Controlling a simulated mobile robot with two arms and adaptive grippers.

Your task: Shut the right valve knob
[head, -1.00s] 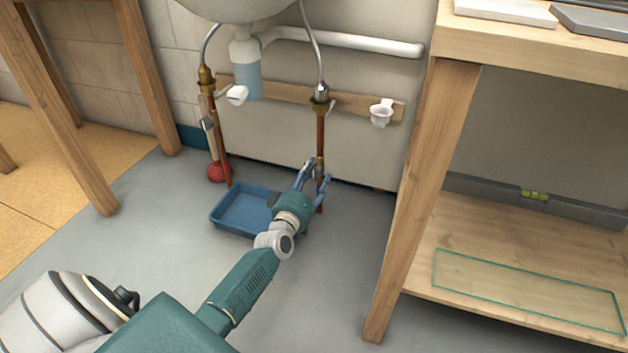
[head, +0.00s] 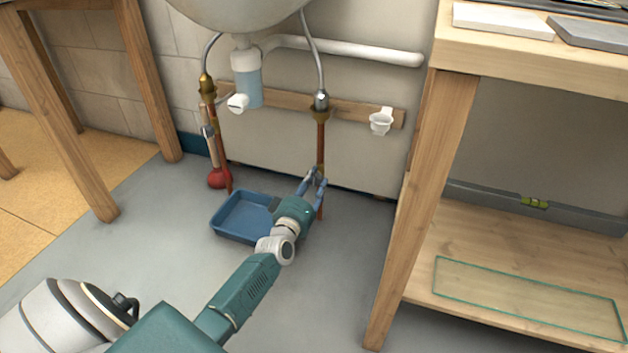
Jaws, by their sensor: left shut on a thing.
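My left gripper (head: 316,176) is at the lower part of this pipe, above the floor. Its blue-grey fingers are shut on a small part there, which fits the right valve knob. The fingers hide nearly all of the knob, so its turn angle cannot be read. My right gripper is not in view.
A blue tray (head: 228,228) lies on the floor left of the gripper. A red-ended plunger (head: 217,178) stands by the left pipe (head: 222,150). A wooden bench (head: 420,200) stands on the right. The grey floor in front is clear.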

